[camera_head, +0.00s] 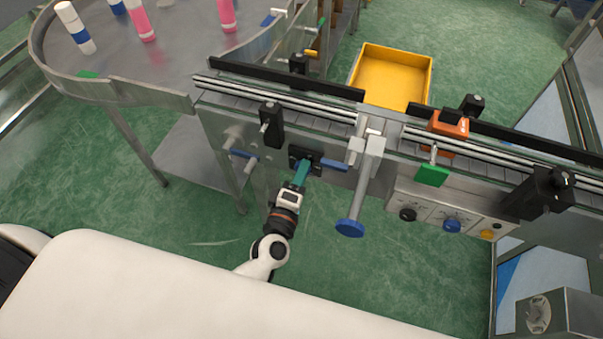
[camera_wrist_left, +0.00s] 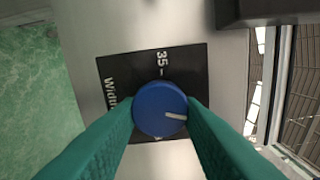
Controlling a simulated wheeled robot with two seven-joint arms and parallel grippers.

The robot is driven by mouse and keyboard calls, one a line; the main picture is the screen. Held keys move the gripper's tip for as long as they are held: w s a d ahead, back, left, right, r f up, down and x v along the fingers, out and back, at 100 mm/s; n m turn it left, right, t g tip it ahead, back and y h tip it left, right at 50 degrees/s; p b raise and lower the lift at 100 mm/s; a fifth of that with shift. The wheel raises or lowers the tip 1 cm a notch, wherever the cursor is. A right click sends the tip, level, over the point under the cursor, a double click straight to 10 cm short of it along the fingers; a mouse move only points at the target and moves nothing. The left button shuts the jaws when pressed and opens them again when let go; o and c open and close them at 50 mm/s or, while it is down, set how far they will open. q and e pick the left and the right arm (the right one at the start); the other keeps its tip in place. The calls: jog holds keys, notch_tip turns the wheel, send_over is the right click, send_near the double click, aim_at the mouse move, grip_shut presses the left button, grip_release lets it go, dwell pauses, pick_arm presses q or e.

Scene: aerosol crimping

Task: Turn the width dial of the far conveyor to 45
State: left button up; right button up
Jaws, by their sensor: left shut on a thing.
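In the left wrist view, the round blue width dial (camera_wrist_left: 160,108) sits on a black plate (camera_wrist_left: 190,70) marked "35" and partly "Width". Its white pointer line points to the right and slightly down in that view, away from the 35 mark. Another mark below the dial is mostly covered. The teal fingers of my left gripper (camera_wrist_left: 160,118) are shut on the dial, one on each side. In the head view, my left gripper (camera_head: 301,174) reaches the black plate (camera_head: 305,152) on the conveyor's side (camera_head: 219,125); the dial is hidden there. My right gripper is not in view.
Blue handles (camera_head: 333,164) flank the plate. A post with a blue knob (camera_head: 350,228) stands out to the right. A control panel (camera_head: 455,218) with several knobs is farther right. A yellow bin (camera_head: 391,77) lies behind. A round table (camera_head: 165,55) holds bottles.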

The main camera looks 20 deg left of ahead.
pick_arm(q)
jog(key=o, duration=1)
jog(key=shift+c, duration=0.2)
jog(key=shift+s, duration=0.1)
jog(key=s+b, duration=0.2)
jog(key=s, duration=0.9)
jog(key=shift+s+a, duration=0.25)
jog(key=shift+s, duration=0.15)
